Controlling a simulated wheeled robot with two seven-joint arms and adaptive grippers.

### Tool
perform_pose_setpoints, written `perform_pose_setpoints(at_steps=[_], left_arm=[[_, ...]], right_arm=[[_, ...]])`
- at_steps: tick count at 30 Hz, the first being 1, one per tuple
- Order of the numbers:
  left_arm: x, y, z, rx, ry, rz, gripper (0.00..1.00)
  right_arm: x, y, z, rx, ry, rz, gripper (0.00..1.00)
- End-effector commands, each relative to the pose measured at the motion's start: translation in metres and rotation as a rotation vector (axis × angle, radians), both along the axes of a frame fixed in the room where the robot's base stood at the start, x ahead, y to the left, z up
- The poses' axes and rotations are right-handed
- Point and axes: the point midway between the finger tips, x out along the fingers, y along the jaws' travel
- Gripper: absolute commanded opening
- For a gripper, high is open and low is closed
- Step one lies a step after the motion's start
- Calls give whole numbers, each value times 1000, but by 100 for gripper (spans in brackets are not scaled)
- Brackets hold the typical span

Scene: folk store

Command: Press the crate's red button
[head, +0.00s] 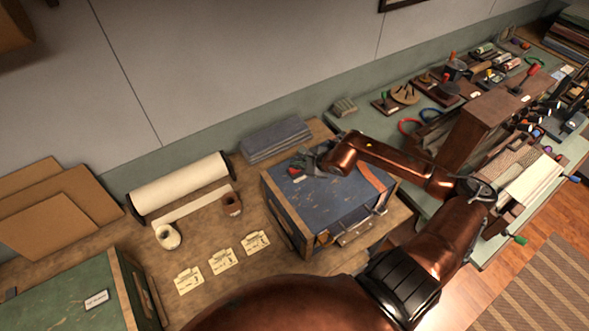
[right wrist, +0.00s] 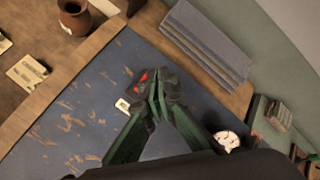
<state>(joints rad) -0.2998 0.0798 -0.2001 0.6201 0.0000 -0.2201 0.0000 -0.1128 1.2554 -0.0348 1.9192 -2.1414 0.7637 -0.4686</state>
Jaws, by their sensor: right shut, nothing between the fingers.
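The blue crate (head: 335,208) stands on the wooden table, its scuffed blue lid (right wrist: 75,105) filling much of the right wrist view. Small red parts, apparently the red button (right wrist: 144,76), show on a dark base on the lid, close beside my fingertips; a red spot (head: 294,170) also shows in the head view. My right gripper (right wrist: 160,92) is shut and empty over the far part of the lid, its fingertips partly covering the dark base. In the head view it (head: 306,164) is small. I cannot tell whether the fingertips touch. My left gripper is out of view.
A grey stack (head: 275,139) lies behind the crate. A paper roll (head: 180,186), a brown pot (head: 232,203) and several cards (head: 222,259) are to its left. A green crate (head: 65,298) stands front left. A crowded green bench (head: 440,130) is at right.

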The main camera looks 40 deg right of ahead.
Motion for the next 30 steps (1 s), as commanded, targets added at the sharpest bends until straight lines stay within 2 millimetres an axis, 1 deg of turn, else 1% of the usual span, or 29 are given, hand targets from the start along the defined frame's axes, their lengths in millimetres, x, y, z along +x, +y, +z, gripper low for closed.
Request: perform_pose_setpoints(at_steps=[5, 18, 21, 30], left_arm=[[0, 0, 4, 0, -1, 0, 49], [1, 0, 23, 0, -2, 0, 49], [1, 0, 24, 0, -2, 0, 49], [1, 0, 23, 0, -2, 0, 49]], right_arm=[[0, 0, 7, -1, -1, 1, 0], [0, 0, 48, -1, -2, 1, 0], [0, 0, 51, 0, -1, 1, 0], [0, 0, 50, 1, -1, 1, 0]])
